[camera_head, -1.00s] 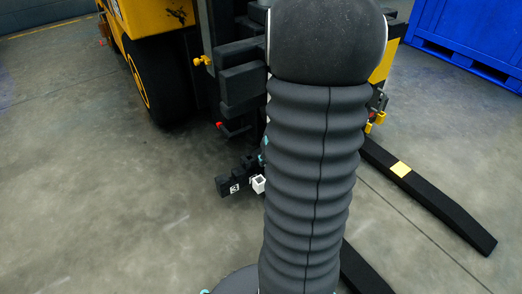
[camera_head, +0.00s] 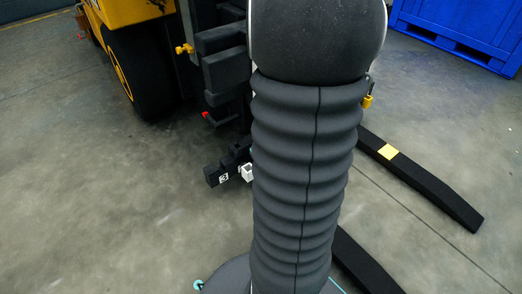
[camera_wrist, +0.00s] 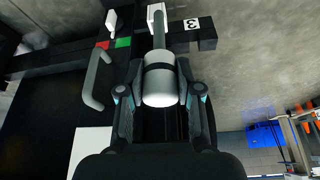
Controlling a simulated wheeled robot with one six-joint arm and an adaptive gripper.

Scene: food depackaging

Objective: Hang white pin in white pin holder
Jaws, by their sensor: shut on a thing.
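In the wrist view my gripper (camera_wrist: 161,95) is shut on the white pin (camera_wrist: 160,88), a white cylinder with a black band and a grey rod (camera_wrist: 158,32). The rod points up the picture to the white pin holder (camera_wrist: 151,9), a small square white piece on a black bar. The rod's tip overlaps the holder; I cannot tell whether it is inside or only in front. In the head view the white holder (camera_head: 246,173) shows just left of my arm, which hides my gripper and the pin.
A black block with a "3" label (camera_head: 212,176) sits beside the holder. A yellow and black forklift (camera_head: 130,65) stands behind, with its black fork (camera_head: 425,182) on the floor at right. A grey handle (camera_wrist: 97,82) is close left of my gripper. Open floor lies at left.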

